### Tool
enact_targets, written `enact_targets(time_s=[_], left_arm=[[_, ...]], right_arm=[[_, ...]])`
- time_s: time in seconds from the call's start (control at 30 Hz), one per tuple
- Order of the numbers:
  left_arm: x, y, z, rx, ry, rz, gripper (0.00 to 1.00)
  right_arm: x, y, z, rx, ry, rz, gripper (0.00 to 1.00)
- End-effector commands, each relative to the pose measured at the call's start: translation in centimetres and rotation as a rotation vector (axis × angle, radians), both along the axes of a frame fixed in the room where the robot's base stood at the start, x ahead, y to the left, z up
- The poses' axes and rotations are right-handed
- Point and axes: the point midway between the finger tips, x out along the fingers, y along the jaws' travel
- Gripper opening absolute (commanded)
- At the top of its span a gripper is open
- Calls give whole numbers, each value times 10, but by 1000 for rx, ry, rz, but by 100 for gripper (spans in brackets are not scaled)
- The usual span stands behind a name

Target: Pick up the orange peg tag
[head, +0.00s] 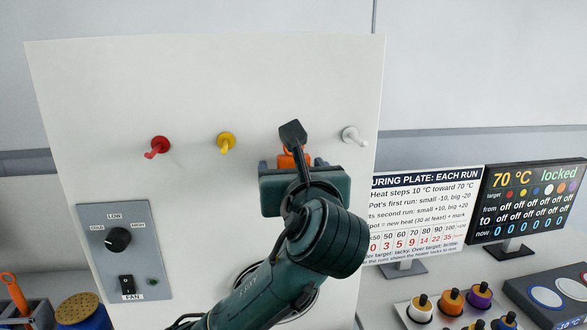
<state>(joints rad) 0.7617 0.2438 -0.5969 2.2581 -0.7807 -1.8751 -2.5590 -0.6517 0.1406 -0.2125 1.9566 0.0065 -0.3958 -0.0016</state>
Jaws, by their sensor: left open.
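An orange peg (288,160) shows on the white upright panel (200,85), in line with the other coloured pegs. Most of it is hidden behind my left gripper (294,151). My left gripper is open and reaches up in front of the panel, with a dark finger showing just above the orange piece. Whether the fingers touch the peg cannot be told. My right gripper is not in view.
A red peg (159,146), a yellow peg (226,141) and a white peg (353,135) stick out of the panel. A grey control box (125,250) is at lower left.

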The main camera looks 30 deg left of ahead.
Motion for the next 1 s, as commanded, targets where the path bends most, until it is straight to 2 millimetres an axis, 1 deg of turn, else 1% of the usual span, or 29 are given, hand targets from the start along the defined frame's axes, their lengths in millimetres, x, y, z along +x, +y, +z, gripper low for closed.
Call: enact_targets(time_s=[0.23,0.8,1.0], left_arm=[[1,1,0,1,1,-1,70],[1,0,0,1,1,-1,23],[1,0,0,1,1,-1,23]], right_arm=[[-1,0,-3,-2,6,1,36],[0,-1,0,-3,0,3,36],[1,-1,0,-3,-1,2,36]])
